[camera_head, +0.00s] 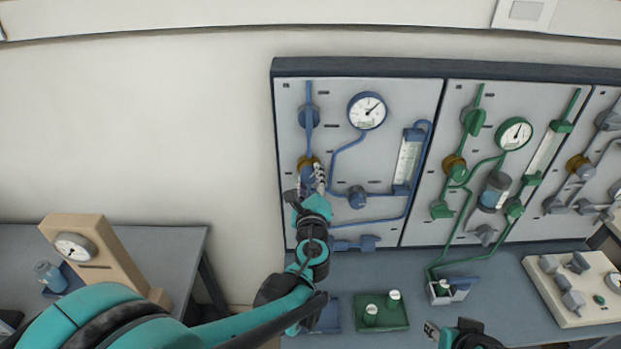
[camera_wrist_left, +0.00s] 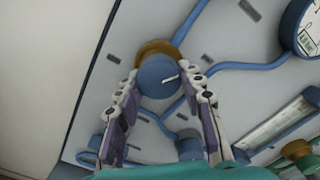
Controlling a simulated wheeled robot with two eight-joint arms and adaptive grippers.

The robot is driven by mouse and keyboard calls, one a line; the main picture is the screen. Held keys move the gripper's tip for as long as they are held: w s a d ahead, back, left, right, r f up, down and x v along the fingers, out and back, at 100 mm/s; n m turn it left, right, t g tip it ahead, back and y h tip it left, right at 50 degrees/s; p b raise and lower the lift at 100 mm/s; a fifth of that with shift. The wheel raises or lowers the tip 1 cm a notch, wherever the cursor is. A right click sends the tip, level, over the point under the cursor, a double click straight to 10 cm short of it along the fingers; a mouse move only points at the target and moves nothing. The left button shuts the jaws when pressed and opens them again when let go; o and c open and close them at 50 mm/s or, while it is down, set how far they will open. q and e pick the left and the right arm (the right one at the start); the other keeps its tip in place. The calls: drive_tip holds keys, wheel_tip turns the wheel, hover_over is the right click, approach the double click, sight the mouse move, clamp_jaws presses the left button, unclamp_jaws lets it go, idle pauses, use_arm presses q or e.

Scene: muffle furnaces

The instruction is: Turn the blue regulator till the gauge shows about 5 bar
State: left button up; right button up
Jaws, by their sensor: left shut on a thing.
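The blue regulator (camera_wrist_left: 157,77) is a round knob with a white pointer mark, in front of a brass collar (camera_wrist_left: 156,48). My left gripper (camera_wrist_left: 163,82) has its fingers on either side of the knob and is shut on it. In the head view, my left gripper (camera_head: 311,177) reaches the lower left of the blue panel and hides most of the knob. The blue line's gauge (camera_head: 367,110) is above and to the right, its needle pointing up and right; the numbers are too small to read. My right gripper (camera_head: 432,329) is low in the head view; its jaws are unclear.
A blue flowmeter (camera_head: 408,160) and blue valve (camera_head: 357,197) are to the right on this panel. A green-piped panel (camera_head: 490,150) adjoins it. Below, a green tray (camera_head: 382,325) holds small bottles. A wooden gauge stand (camera_head: 95,255) is on the left table.

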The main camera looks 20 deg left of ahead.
use_arm(q)
drive_tip(key=shift+m, duration=1)
drive_tip(key=o, duration=1.2)
drive_tip(key=v, duration=1.2)
